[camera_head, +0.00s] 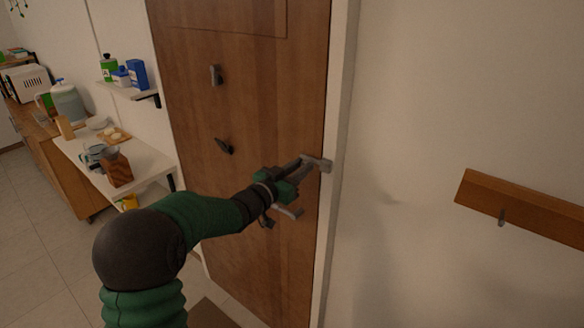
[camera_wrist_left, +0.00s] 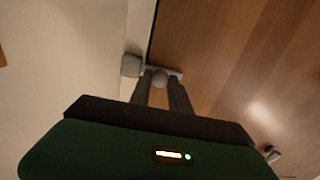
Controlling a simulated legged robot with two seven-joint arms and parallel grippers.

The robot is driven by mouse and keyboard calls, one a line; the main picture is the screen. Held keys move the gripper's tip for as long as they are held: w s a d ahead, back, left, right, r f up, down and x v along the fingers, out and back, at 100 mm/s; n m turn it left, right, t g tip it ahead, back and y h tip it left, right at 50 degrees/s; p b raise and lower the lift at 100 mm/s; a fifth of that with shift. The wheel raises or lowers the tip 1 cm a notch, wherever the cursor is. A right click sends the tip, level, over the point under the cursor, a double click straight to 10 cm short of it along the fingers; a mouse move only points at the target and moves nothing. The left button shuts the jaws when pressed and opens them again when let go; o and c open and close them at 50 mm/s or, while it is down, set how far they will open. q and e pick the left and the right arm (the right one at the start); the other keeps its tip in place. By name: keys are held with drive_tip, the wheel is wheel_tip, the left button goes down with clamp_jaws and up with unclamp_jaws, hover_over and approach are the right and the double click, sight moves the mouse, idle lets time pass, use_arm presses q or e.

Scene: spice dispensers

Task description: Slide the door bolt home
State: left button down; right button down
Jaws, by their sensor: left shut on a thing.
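The brown wooden door (camera_head: 262,90) fills the middle of the head view. The grey door bolt (camera_head: 321,163) is at the door's right edge, beside the white frame. My left gripper (camera_head: 306,165) reaches it from the left. In the left wrist view the gripper's fingers (camera_wrist_left: 160,90) are shut on the bolt's round grey knob (camera_wrist_left: 160,78). The short bar (camera_wrist_left: 175,72) shows beside the knob. A grey block-shaped keeper (camera_wrist_left: 131,65) sits on the frame, close to the bar's end. Whether the bar enters the keeper cannot be told. My right gripper is not in view.
A door handle (camera_head: 288,211) sticks out just below my left gripper. A knocker-like fitting (camera_head: 216,75) and a dark latch (camera_head: 223,146) are on the door. A wooden hook rail (camera_head: 530,212) is on the right wall. A counter (camera_head: 88,166) with kitchen items stands left.

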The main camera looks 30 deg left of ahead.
use_arm(q)
drive_tip(key=shift+s+d+f, duration=0.1)
drive_tip(key=shift+d+f, duration=0.05)
drive_tip(key=shift+d, duration=0.45)
drive_tip(key=c, duration=1.4)
unclamp_jaws()
drive_tip(key=shift+c, duration=0.2)
drive_tip(key=shift+o, duration=1)
drive_tip(key=shift+d, duration=0.1)
drive_tip(key=s+a+b, duration=0.1)
drive_tip(key=s, duration=1.5)
drive_tip(key=shift+s, duration=0.25)
drive_tip(key=shift+a, duration=0.2)
